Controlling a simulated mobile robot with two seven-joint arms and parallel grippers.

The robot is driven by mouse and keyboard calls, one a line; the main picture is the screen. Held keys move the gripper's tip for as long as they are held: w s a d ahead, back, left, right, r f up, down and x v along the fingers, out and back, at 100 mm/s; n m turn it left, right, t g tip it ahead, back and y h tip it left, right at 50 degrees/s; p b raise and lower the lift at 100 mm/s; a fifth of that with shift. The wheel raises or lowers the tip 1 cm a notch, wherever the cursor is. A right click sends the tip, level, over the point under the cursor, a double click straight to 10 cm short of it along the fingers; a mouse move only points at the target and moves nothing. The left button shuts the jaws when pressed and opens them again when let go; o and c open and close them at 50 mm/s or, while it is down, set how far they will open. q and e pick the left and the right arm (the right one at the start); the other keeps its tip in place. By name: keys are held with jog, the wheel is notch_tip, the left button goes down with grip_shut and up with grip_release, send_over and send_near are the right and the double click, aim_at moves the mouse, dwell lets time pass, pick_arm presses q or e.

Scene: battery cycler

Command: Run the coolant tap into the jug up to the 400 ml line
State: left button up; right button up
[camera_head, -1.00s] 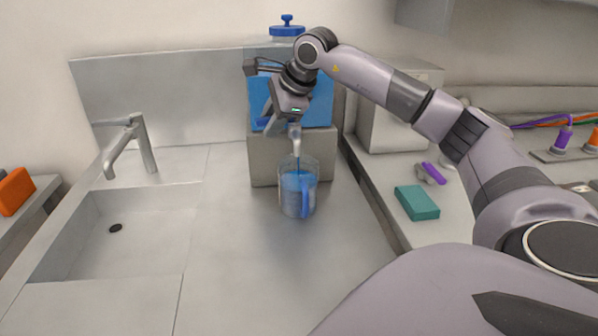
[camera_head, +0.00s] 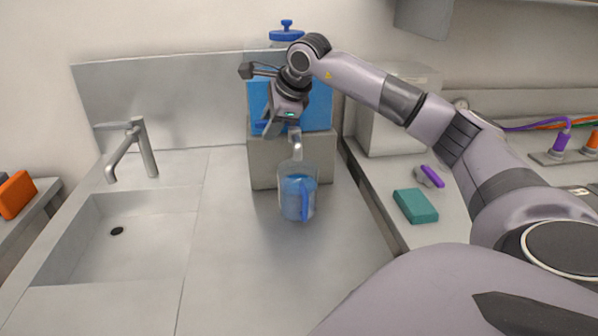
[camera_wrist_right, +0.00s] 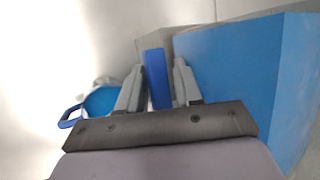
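The clear jug (camera_head: 297,203) with a blue handle stands upright on the counter under the coolant tap spout (camera_head: 297,143), with blue liquid in its lower part. I cannot read its lines. No stream shows now between spout and jug. In the right wrist view the jug (camera_wrist_right: 100,101) is partly hidden behind a finger. My right gripper (camera_head: 266,129) is at the tap, in front of the blue coolant tank (camera_head: 318,103). Its fingers (camera_wrist_right: 159,72) stand apart on either side of a blue tap lever (camera_wrist_right: 154,62), with a narrow gap showing. My left gripper is not in view.
A sink (camera_head: 60,250) with a grey faucet (camera_head: 146,150) lies at the left. The tank stands on a grey block (camera_head: 262,163). A teal box (camera_head: 415,205) and a purple-and-grey item (camera_head: 431,176) lie on the right bench. The counter in front of the jug is clear.

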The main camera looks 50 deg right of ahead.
dwell(0.3)
jog(key=shift+r, duration=0.15)
jog(key=shift+s+r, duration=0.1)
jog(key=shift+r, duration=0.2)
jog(key=p+v, duration=0.3)
jog(key=v, duration=0.4)
jog(key=shift+d+f, duration=0.1)
